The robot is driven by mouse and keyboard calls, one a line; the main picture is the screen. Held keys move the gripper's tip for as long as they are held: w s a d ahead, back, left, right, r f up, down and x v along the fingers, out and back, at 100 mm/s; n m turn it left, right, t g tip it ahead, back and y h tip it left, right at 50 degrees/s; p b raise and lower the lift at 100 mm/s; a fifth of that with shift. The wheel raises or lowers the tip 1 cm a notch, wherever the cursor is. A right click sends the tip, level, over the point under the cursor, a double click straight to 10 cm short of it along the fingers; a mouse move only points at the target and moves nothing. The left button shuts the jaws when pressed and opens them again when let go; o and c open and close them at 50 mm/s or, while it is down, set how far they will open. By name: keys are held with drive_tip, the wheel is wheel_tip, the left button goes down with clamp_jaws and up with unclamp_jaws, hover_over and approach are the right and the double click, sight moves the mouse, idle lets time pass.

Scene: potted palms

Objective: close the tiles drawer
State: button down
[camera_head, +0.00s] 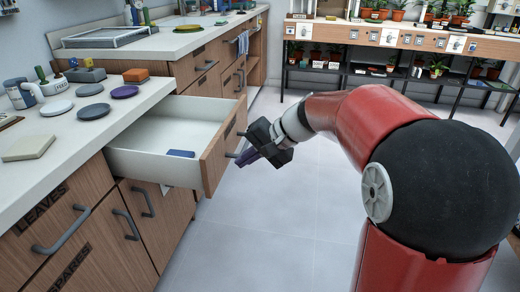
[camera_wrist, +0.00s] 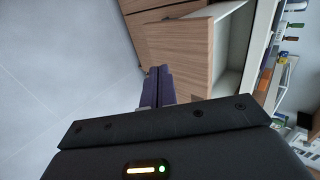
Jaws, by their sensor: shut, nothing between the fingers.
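The open drawer (camera_head: 160,125) sticks out from the wooden cabinet in the head view, white inside with a wooden front (camera_head: 222,146). A small blue block (camera_head: 181,153) lies on its floor. No label on the drawer's front is readable from here. My gripper (camera_head: 243,160) is shut and empty, just outside the drawer front near its handle (camera_head: 238,135). In the wrist view, my purple fingers (camera_wrist: 158,85) are together and point at the wooden front panel (camera_wrist: 180,52). I cannot tell whether they touch it.
The counter (camera_head: 75,125) above holds several grey discs, a purple disc (camera_head: 125,91), an orange block (camera_head: 136,74) and a mug. A drawer labelled LEAVES (camera_head: 45,220) is shut. Plant shelves (camera_head: 400,45) stand at the back. The pale floor (camera_head: 285,215) is clear.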

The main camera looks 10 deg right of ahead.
drive_tip(key=a, duration=0.1)
drive_tip(key=w+a+f, duration=0.1)
drive_tip(key=a, duration=0.1)
drive_tip(key=w+a, duration=0.1)
drive_tip(key=a, duration=0.1)
drive_tip(key=shift+a+f+p, duration=0.1)
drive_tip(key=shift+f+p, duration=0.15)
drive_tip(key=shift+p, duration=0.15)
